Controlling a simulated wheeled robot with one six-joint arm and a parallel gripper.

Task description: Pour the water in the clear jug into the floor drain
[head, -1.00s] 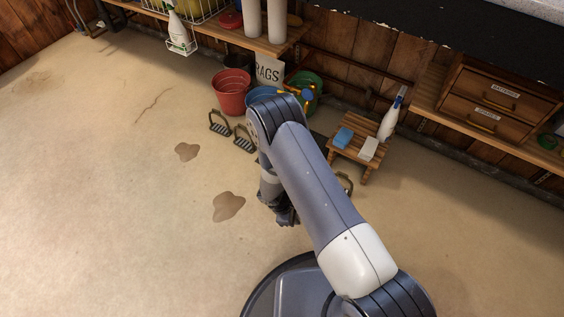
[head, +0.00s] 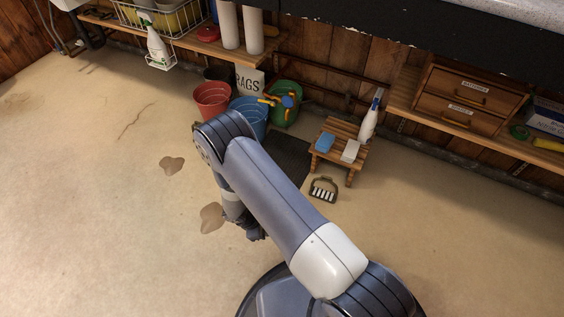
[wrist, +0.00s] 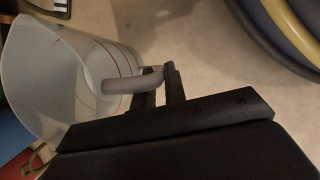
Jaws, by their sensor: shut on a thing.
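The clear jug (wrist: 60,75) is at the left of the wrist view, a translucent vessel with thin red marks and a pale curved handle (wrist: 125,83). My gripper (wrist: 165,82) is shut on that handle. Its rim faces up and left in the picture; I cannot make out a water level. In the head view my gripper (head: 255,234) hangs low over the floor beside a wet-looking patch, and the jug is hidden by my arm. A dark ribbed rectangle (head: 290,158) lies on the floor behind my arm; I cannot tell whether it is the drain or a mat.
Red (head: 212,98), blue (head: 252,112) and green (head: 286,112) buckets stand by the back wall. A wooden stool (head: 333,155) bears a blue block, a white block and a spray bottle (head: 369,120). The floor at left is open.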

